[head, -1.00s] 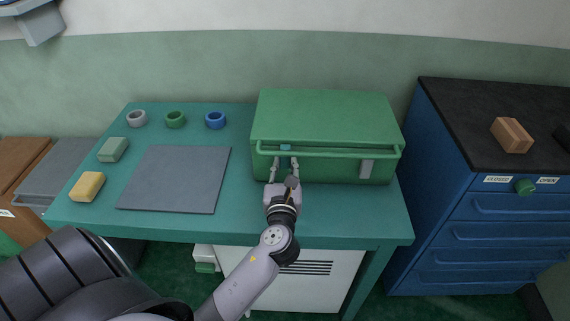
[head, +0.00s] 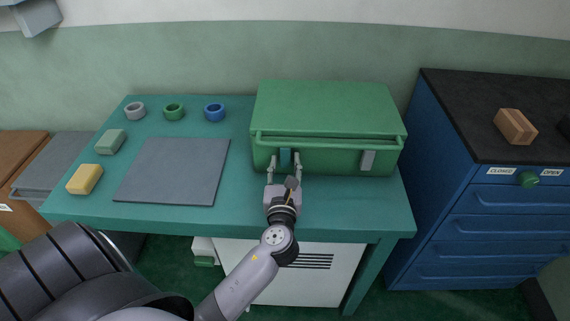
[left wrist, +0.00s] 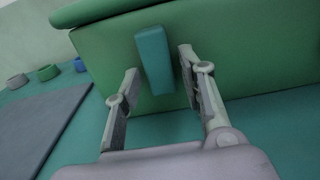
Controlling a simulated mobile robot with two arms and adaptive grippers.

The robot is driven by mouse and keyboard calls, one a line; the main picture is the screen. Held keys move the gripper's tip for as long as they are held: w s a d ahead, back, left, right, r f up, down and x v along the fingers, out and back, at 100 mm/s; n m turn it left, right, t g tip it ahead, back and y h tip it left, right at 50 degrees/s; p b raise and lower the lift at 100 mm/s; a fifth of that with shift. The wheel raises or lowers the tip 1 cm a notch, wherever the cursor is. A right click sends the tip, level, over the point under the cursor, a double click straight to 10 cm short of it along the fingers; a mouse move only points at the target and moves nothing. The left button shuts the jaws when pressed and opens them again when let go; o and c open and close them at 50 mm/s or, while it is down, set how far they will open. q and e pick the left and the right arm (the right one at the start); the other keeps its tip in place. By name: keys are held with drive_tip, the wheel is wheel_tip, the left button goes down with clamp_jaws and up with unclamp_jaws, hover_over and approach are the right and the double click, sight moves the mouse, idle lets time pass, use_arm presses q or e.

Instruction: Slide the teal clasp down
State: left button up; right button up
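The teal clasp (head: 286,157) is a small upright block on the left part of the green box's front. It also shows in the left wrist view (left wrist: 154,60). The green box (head: 325,108) stands at the back right of the teal table with its lid down. A grey clasp (head: 367,160) is on the right part of its front. My left gripper (head: 285,164) is at the teal clasp; in the left wrist view its two fingers (left wrist: 158,72) are spread to either side of the clasp, with gaps visible. My right gripper is in neither view.
A grey mat (head: 172,171), yellow block (head: 85,179) and green block (head: 110,142) lie on the table's left. Grey, green and blue rings (head: 214,113) stand behind. A blue drawer cabinet (head: 480,210) carrying a wooden block (head: 515,127) stands at the right.

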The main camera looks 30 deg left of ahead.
use_arm(q)
drive_tip(key=shift+o, duration=0.3)
drive_tip(key=shift+r, duration=0.1)
drive_tip(key=v, duration=1.2)
